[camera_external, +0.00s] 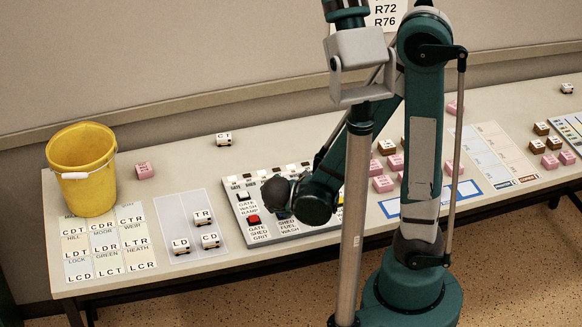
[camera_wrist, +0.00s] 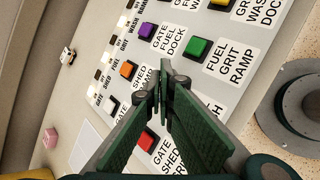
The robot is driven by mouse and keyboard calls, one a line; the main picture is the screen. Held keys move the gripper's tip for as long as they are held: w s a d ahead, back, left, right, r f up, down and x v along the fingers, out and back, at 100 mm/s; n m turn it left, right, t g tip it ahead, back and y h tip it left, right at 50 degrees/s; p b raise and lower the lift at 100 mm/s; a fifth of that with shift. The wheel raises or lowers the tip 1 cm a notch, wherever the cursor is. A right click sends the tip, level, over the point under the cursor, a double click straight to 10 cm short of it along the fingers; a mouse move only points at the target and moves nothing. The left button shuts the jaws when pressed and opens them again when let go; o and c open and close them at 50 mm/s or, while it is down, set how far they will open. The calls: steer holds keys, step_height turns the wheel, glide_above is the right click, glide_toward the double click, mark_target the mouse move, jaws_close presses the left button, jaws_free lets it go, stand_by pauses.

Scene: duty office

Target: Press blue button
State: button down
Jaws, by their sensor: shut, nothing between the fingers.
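The button panel (camera_external: 262,244) lies on the table, and its blue button (camera_external: 283,214) shows only as a small dark blue patch beside my wrist in the external view. In the wrist view the panel (camera_wrist: 172,62) shows orange (camera_wrist: 127,70), purple (camera_wrist: 146,30), green (camera_wrist: 197,48) and red (camera_wrist: 146,140) buttons with printed labels. No blue button is visible there; my fingers cover part of the panel. My gripper (camera_wrist: 163,86) is shut and empty, its tips over the panel between the orange, green and red buttons. Whether the tips touch the panel cannot be told.
A yellow bucket (camera_external: 82,168) stands at the table's left end. Lettered white blocks sit on a grey mat (camera_external: 178,208) left of the panel. Pink blocks (camera_external: 383,184) lie right of it. A pink block (camera_wrist: 51,138) also shows in the wrist view.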

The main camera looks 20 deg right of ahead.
steer(key=shift+r+p, duration=2.45)
steer(key=shift+r, duration=0.55)
steer(key=shift+w+d, duration=0.1)
steer(key=shift+d, duration=0.05)
steer(key=d+r+m+y+b, duration=0.2)
steer(key=d+r+m+b, duration=0.1)
steer(key=d+m, duration=0.8)
steer(key=w+d+r+m+g+y+b, duration=0.1)
steer(key=d+r+m+b, duration=0.2)
steer(key=d+m+b, duration=0.3)
steer(key=d+m, duration=0.5)
steer(key=d, duration=0.1)
steer(key=shift+w+y, duration=0.2)
steer(key=shift+y, duration=0.2)
